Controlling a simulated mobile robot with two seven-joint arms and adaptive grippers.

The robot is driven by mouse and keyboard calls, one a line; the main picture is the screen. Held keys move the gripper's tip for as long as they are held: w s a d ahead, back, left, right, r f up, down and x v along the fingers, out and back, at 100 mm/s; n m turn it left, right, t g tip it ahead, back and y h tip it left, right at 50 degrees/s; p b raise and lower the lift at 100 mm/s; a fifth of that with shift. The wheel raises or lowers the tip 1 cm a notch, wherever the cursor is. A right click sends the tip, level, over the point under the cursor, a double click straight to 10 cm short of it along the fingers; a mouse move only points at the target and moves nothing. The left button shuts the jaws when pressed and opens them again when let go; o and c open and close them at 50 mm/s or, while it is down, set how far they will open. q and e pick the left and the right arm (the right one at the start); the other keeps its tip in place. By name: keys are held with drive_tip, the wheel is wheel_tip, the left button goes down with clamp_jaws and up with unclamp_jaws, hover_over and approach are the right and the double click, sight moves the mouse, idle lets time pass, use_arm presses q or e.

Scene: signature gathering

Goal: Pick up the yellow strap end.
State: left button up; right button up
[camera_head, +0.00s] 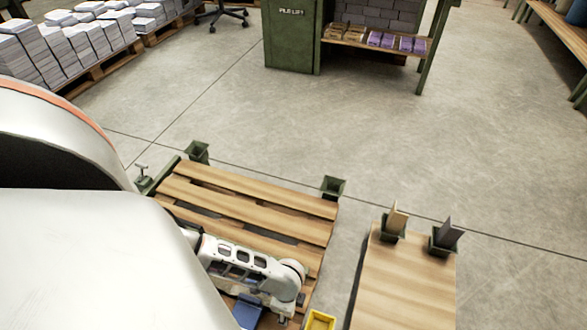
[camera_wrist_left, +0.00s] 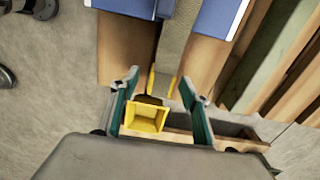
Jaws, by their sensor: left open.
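Nothing is visibly clamped. A hollow yellow square socket (camera_wrist_left: 147,118) shows just below the strap end, between the fingers. It looks like the yellow piece (camera_head: 319,320) at the bottom edge of the head view. My right gripper is not in view.
A wooden pallet (camera_head: 250,207) with green corner sockets (camera_head: 333,186) lies under my left arm. A blue stack (camera_head: 248,311) shows beside the arm. A wooden board (camera_head: 405,285) with two upright pieces stands to the right.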

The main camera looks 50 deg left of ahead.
use_arm(q)
drive_tip(key=shift+f, duration=0.3)
drive_tip(key=shift+w+r, duration=0.1)
drive_tip(key=shift+w, duration=0.05)
drive_tip(key=c, duration=1.2)
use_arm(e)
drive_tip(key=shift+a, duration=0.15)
use_arm(q)
drive_tip(key=shift+r, duration=0.1)
drive_tip(key=shift+c, duration=0.2)
drive_tip(key=shift+w+r, duration=0.1)
drive_tip(key=shift+r, duration=0.15)
drive_tip(key=shift+w+r+p, duration=0.2)
drive_tip(key=shift+r+p, duration=0.55)
drive_tip(key=shift+r, duration=0.35)
drive_tip(key=shift+w+r+p, duration=0.15)
drive_tip(key=shift+r+p, duration=0.3)
drive_tip(key=shift+r, duration=0.4)
wheel_tip(320, 180, up, 16)
drive_tip(key=p, duration=0.7)
drive_tip(key=shift+s+f+p, duration=0.25)
drive_tip(key=shift+s+p, duration=0.05)
drive_tip(key=shift+s, duration=0.15)
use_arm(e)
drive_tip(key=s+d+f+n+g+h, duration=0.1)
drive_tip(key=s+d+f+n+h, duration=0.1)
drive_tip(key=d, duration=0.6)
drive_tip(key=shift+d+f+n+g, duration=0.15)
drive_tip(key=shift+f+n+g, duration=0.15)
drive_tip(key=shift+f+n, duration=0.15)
